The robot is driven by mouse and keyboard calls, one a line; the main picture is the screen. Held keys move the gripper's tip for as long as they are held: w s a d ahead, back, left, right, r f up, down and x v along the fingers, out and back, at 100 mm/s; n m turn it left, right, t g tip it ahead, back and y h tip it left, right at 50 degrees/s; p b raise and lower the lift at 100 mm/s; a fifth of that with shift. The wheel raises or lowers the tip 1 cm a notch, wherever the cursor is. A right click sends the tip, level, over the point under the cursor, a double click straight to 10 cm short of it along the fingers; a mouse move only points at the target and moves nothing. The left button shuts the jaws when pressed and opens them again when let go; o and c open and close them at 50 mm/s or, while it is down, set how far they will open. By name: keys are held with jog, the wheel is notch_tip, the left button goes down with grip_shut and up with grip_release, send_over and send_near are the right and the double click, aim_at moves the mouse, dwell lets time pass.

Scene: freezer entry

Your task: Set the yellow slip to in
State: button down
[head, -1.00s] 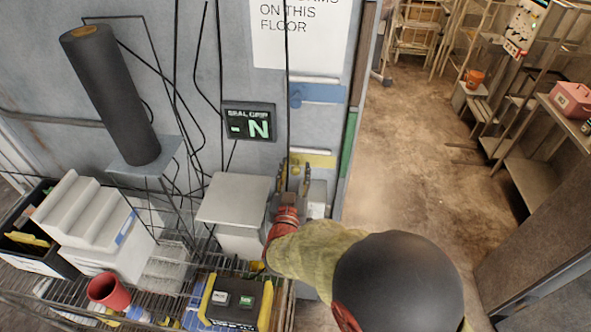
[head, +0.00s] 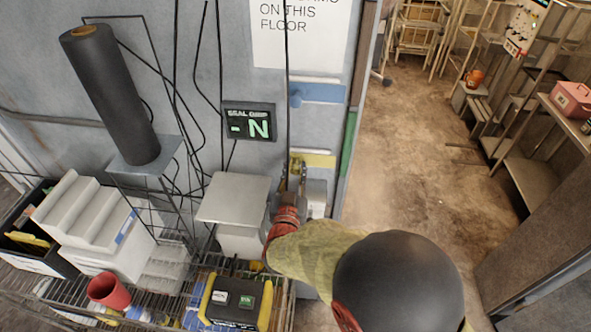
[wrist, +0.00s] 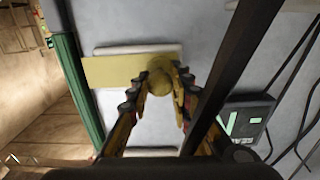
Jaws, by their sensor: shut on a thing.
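The yellow slip (head: 320,160) is a flat yellow strip on the grey wall, below a similar blue strip. In the wrist view the yellow slip (wrist: 112,72) reaches out toward the green edge strip, and a round yellow knob (wrist: 160,82) sits at its other end. My gripper (head: 297,168) is at the knob end of the slip in the head view. In the wrist view the toothed fingers of my gripper (wrist: 161,85) are on either side of the knob, shut on it. The fingers partly hide the knob in the head view.
The blue slip (head: 322,93) with its own knob is above. A display (head: 249,121) reading "SEAL GRIP" and "- N" is on the wall to the left. A grey box (head: 236,199) stands close left of my gripper. A dark cable hangs by the slip. Open floor lies right.

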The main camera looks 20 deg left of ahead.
aim_at(317, 161)
jog(key=d+b, duration=0.1)
jog(key=d, duration=0.1)
jog(key=w+d+b, duration=0.1)
jog(key=d+b, duration=0.1)
jog(key=d, duration=0.1)
jog(key=shift+w+d, duration=0.3)
jog(key=shift+w, duration=0.1)
jog(key=shift+a, duration=0.1)
jog(key=c, duration=1.6)
grip_release()
jog(key=shift+c, duration=0.2)
